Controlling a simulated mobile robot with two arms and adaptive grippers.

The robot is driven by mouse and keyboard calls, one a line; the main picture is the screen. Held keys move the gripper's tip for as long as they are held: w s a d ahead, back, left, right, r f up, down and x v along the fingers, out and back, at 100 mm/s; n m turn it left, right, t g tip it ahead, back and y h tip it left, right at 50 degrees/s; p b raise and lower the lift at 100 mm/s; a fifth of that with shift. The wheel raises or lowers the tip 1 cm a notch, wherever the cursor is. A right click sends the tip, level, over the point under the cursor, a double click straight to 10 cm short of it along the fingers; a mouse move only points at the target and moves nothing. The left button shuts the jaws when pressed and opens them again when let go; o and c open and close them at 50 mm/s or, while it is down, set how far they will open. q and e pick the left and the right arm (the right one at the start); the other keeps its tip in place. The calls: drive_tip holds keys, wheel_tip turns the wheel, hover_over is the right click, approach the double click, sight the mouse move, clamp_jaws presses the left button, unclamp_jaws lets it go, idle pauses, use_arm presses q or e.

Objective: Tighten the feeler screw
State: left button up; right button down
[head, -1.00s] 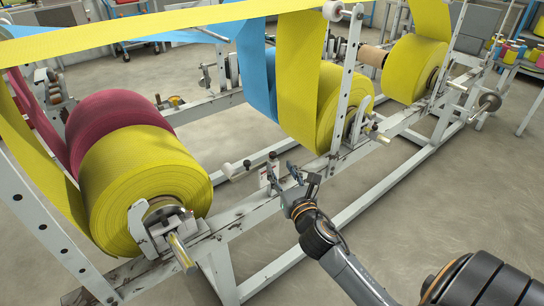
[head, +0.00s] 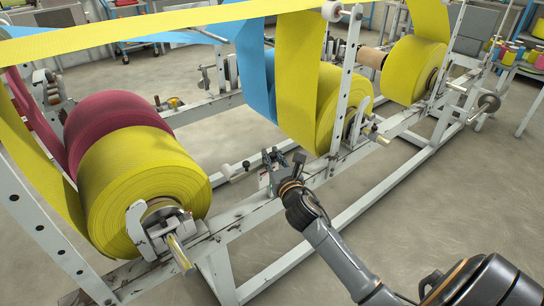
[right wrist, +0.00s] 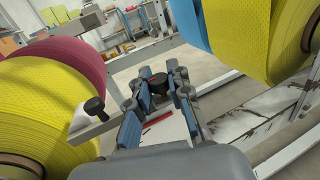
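My right gripper (head: 275,162) is at the white machine rail between the yellow rolls, over the small feeler bracket. In the right wrist view its two blue-padded fingers (right wrist: 162,82) are apart. A dark round knob (right wrist: 158,83), apparently the feeler screw, shows between them near the tips. Contact with the pads cannot be made out. In the head view the gripper hides most of the bracket and this knob. A second black knob on a stem (right wrist: 95,107) stands to the left in the wrist view. My left gripper is not in view.
A large yellow roll (head: 145,185) is left of the gripper, and another yellow roll (head: 340,100) is behind it to the right. A perforated upright (head: 345,85) rises from the white rail (head: 245,208). Bare floor (head: 400,215) lies at the right front.

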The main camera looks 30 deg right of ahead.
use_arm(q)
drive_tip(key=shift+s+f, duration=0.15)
use_arm(e)
drive_tip(key=shift+m+h, duration=0.3)
drive_tip(key=shift+h, duration=0.1)
drive_tip(key=shift+m+h, duration=0.3)
drive_tip(key=shift+a+f+m+g+h+b, duration=0.1)
drive_tip(key=shift+m+g+h+b, duration=0.2)
drive_tip(key=shift+m+g+h, duration=0.5)
drive_tip(key=m+g+h, duration=0.1)
drive_tip(key=m+h, duration=0.1)
drive_tip(key=h, duration=0.1)
drive_tip(key=shift+g+h, duration=0.3)
drive_tip(key=m+g+h, duration=0.2)
drive_tip(key=shift+h+b, duration=0.3)
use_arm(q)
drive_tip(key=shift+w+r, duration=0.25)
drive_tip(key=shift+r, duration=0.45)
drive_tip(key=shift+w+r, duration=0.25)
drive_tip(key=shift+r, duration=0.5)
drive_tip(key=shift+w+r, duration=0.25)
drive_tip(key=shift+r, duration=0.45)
use_arm(e)
drive_tip(key=shift+m+g+h, duration=0.9)
drive_tip(key=shift+m+g, duration=0.2)
drive_tip(key=shift+g, duration=0.4)
